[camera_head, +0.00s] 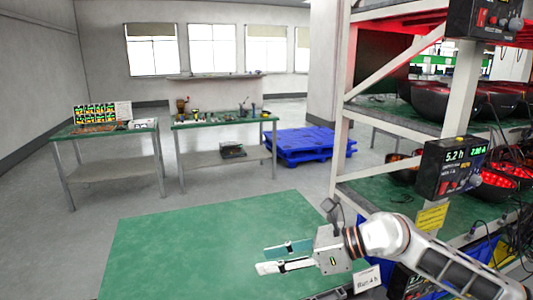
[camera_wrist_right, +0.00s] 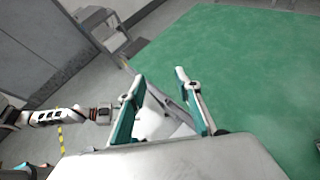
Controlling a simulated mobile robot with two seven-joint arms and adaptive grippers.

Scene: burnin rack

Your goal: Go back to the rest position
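My right gripper (camera_head: 262,260) reaches in from the lower right in the head view, over the green mat (camera_head: 180,235). In the right wrist view its two fingers (camera_wrist_right: 159,76) stand apart with nothing held between them. An arm of mine with orange bands shows at the left of the right wrist view, ending in a grey gripper body, my left gripper (camera_wrist_right: 103,114). Its fingers are hidden or too small to tell. The left arm does not show in the head view.
The rack (camera_head: 342,140) with red-lit units stands close on the right, beside my right arm. A timer box (camera_head: 452,165) hangs on its post. Two green-topped tables (camera_head: 105,131) (camera_head: 225,119) stand at the back left. Blue pallets (camera_head: 310,146) lie behind. Floor left of the mat is clear.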

